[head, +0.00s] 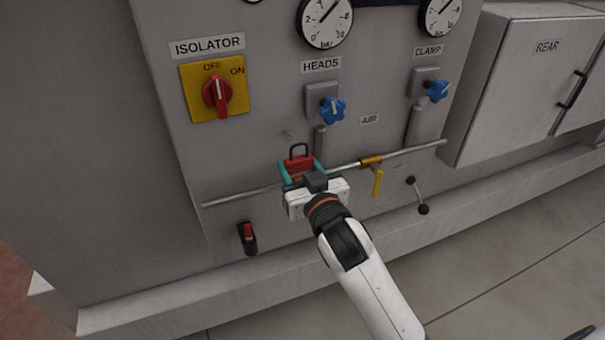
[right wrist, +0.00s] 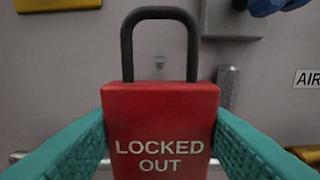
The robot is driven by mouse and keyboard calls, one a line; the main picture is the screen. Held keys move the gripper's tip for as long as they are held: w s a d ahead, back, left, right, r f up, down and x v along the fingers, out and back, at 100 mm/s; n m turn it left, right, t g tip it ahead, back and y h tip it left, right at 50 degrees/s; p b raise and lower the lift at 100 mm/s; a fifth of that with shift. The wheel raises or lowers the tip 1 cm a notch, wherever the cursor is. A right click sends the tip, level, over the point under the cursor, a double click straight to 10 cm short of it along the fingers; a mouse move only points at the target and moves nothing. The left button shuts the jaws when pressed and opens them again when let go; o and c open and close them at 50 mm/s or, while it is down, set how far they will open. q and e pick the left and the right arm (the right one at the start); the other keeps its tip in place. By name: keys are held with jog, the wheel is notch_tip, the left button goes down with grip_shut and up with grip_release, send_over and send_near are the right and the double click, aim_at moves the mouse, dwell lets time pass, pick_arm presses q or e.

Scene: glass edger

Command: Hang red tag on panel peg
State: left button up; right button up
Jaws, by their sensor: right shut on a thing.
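The red tag (right wrist: 160,120) reads "LOCKED OUT" and has a dark loop on top. It also shows in the head view (head: 299,165), upright in front of the grey panel (head: 265,140). My right gripper (head: 301,172) is shut on the tag, with a teal finger on each side of it. A small peg (right wrist: 160,62) shows on the panel through the loop in the right wrist view; it also shows in the head view (head: 286,134), above and left of the tag. The loop appears apart from the peg. My left gripper is not in view.
The yellow isolator switch (head: 214,90) is up left of the tag. A blue knob (head: 333,111) is above right. A horizontal pipe (head: 240,194) with a yellow-handled valve (head: 377,180) runs behind my gripper. A red-tipped switch (head: 248,237) is below left.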

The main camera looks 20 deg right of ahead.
aim_at(286, 149)
jog(key=shift+w+a+f+b, duration=0.1)
jog(key=shift+w+b, duration=0.2)
jog(key=shift+w, duration=0.7)
jog(key=shift+w+d+f+b, duration=0.15)
jog(key=shift+w+b, duration=0.2)
jog(key=shift+w, duration=0.7)
jog(key=shift+w+a+f+b, duration=0.15)
jog(key=shift+w+b, duration=0.15)
jog(key=shift+w, duration=0.7)
jog(key=shift+f, duration=0.2)
jog(key=o, duration=0.9)
jog(key=shift+c, duration=0.2)
jog(key=shift+o, duration=1)
jog(key=shift+d, duration=0.2)
jog(key=shift+d+f, duration=0.1)
jog(key=shift+a, duration=0.2)
jog(key=shift+s+f, duration=0.1)
jog(key=shift+s, duration=0.05)
